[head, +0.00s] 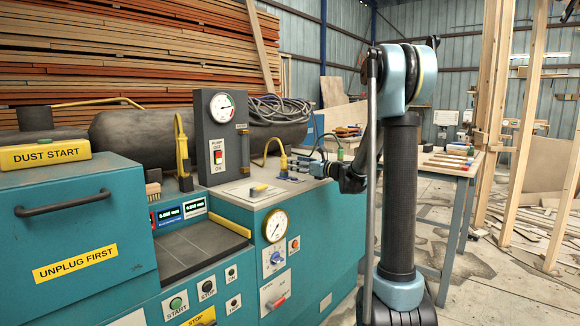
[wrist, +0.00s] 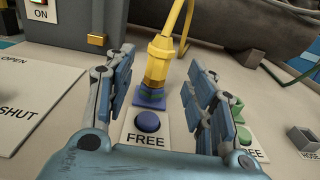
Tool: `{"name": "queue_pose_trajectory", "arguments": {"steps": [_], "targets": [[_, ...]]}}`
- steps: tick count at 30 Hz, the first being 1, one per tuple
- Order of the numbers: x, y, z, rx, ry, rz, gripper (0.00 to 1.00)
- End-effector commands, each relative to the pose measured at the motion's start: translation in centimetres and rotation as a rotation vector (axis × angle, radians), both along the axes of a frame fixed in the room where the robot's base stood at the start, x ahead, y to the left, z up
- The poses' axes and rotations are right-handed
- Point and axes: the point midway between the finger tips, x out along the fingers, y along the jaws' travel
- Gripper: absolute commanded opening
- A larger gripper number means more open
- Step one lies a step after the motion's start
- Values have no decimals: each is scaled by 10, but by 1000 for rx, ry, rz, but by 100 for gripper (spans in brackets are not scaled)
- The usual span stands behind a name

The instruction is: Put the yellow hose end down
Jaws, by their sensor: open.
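The yellow hose end (wrist: 160,62) stands upright on a blue square fitting (wrist: 149,99), with its yellow hose rising from the top. In the head view the hose end (head: 283,161) is on the grey bench top at the tips of my gripper (head: 296,164). In the wrist view my gripper (wrist: 161,70) is open, one finger on each side of the hose end, with visible gaps. A blue button (wrist: 148,121) above a FREE label sits in front of the fitting.
A second FREE label (wrist: 252,154) with a green button is partly behind my right finger. A grey square socket (wrist: 303,140) marked HOSE lies farther right. An OPEN/SHUT plate (wrist: 28,105) is left. The gauge panel (head: 221,137) stands behind left.

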Motion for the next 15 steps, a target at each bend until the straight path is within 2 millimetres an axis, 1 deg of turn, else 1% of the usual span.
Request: {"name": "queue_pose_trajectory", "arguments": {"steps": [1,3,6,10,15], "targets": [[-5,-8,0,0,0,-2,50],[-12,-16,0,0,0,-3,50],[-18,-24,0,0,0,-2,50],[-23,-30,0,0,0,0,50],[-26,-32,0,-5,-2,2,50]]}}
